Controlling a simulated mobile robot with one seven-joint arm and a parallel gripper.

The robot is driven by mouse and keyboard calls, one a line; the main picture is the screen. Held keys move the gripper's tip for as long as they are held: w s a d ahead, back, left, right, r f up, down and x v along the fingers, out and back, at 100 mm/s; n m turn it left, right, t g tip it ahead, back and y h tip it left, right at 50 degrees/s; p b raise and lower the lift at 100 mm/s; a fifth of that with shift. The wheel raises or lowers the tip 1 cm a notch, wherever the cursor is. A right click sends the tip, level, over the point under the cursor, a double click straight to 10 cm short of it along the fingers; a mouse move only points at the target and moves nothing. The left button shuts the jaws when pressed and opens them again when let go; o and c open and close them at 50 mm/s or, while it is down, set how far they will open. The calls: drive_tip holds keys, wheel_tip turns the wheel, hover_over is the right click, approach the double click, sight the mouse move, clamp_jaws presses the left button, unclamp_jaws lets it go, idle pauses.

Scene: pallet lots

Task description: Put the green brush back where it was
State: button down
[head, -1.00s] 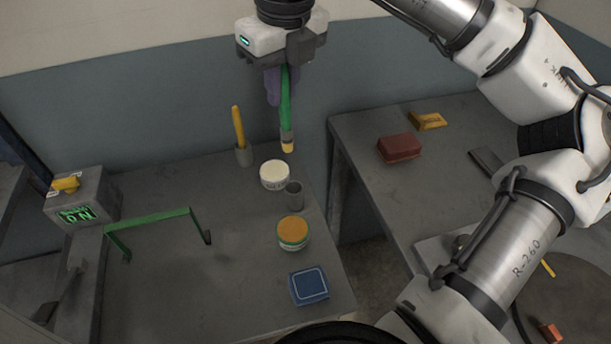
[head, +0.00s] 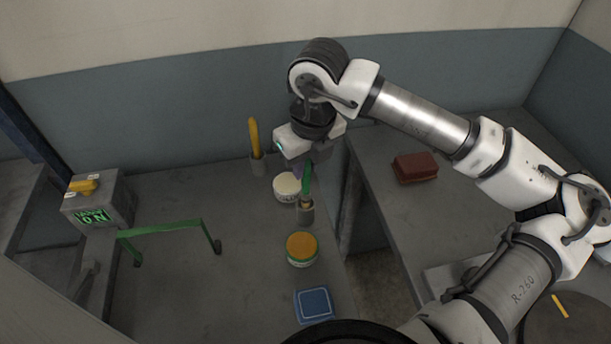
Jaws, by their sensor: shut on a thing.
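The green brush (head: 307,183) hangs upright in my gripper (head: 308,168), which is shut on its upper part. The brush's lower end is at the mouth of a small grey metal cup (head: 305,215) on the left table. I cannot tell whether the tip is inside the cup or just above it. A second grey cup (head: 258,166) stands farther back and to the left, with a yellow-handled tool (head: 254,137) upright in it.
A white-lidded jar (head: 286,185) stands close behind the cup, and an orange-lidded jar (head: 302,247) in front. A blue box (head: 314,304) lies nearer. A green bar frame (head: 165,228) and switch box (head: 100,203) are left. A red-brown block (head: 415,167) lies on the right table.

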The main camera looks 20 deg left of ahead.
sight(306, 181)
wheel_tip(306, 181, down, 5)
drive_tip(key=shift+r+p, duration=0.15)
drive_tip(key=shift+p, duration=0.25)
drive_tip(key=shift+f+b, duration=0.25)
drive_tip(key=shift+b, duration=0.1)
drive_tip(key=c, duration=1.3)
unclamp_jaws()
drive_tip(key=shift+r, duration=0.1)
drive_tip(key=shift+c, duration=0.2)
drive_tip(key=shift+r, duration=0.1)
wheel_tip(306, 181, up, 12)
drive_tip(key=s+d+b, duration=0.1)
drive_tip(key=shift+d, duration=0.25)
